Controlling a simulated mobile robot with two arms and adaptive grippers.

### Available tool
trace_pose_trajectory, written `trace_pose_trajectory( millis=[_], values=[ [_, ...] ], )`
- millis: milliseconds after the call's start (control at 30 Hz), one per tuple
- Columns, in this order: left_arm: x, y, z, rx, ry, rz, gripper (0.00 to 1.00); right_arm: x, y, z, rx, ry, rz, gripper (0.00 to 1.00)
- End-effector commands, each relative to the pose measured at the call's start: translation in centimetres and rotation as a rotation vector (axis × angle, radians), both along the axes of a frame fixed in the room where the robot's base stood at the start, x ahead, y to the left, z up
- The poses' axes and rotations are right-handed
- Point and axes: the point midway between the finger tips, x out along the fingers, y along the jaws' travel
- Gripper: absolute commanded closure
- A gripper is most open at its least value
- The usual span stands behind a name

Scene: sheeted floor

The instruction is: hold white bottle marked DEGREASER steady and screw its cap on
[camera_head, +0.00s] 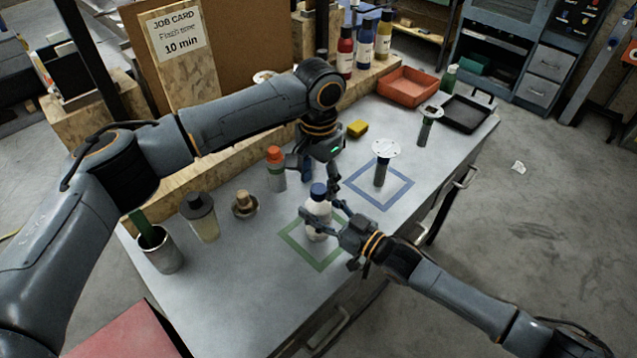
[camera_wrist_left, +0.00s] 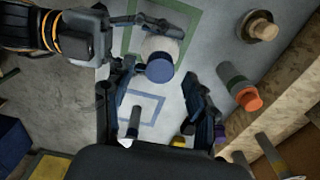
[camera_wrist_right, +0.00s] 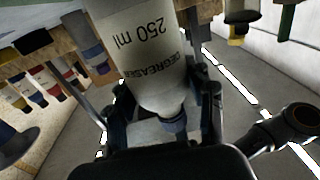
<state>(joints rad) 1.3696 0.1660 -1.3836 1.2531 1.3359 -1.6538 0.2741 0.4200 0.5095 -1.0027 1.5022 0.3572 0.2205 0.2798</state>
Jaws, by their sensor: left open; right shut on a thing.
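The white bottle marked DEGREASER (camera_head: 318,226) stands upright at the green square outline (camera_head: 297,250). Its label shows upside down in the right wrist view (camera_wrist_right: 152,70). A blue cap (camera_head: 318,190) sits on top of the bottle; how tightly cannot be told. The cap also shows in the left wrist view (camera_wrist_left: 159,70). My right gripper (camera_head: 328,222) is shut on the bottle from the right.
An orange-capped bottle (camera_head: 276,175) stands close left of my left gripper. A brass-coloured piece (camera_head: 244,206), a dark-lidded jar (camera_head: 203,222) and a metal cup (camera_head: 162,255) stand further left. A disc-topped post (camera_head: 381,172) stands in the blue square outline (camera_head: 370,203). The bench front is clear.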

Motion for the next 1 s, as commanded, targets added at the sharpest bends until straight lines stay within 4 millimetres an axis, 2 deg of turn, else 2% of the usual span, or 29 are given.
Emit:
trace_pose_trajectory(
  millis=[200,400,600,900,933,1000],
  values=[
    [0.1,-0.1,4.7,-0.001,-0.004,0.0,0.43,0.0,0.0,-0.1,-0.001,0.001,0.0,1.0],
    [0.0,-0.1,8.5,-0.001,-0.003,-0.001,0.43,0.0,0.0,0.0,-0.001,0.001,0.0,1.0],
    [0.0,0.0,10.4,0.001,-0.001,0.0,0.43,0.0,0.0,0.0,-0.001,0.001,0.0,1.0],
    [0.0,0.0,10.6,0.001,-0.001,-0.001,0.43,0.0,0.0,0.0,-0.001,0.001,0.0,1.0],
    [0.0,0.0,10.6,0.001,-0.001,0.0,0.43,0.0,0.0,0.0,-0.001,0.001,0.0,0.45],
    [0.0,0.0,10.6,0.001,-0.001,0.0,0.43,0.0,0.0,0.0,-0.001,0.001,0.0,0.31]
  ],
)
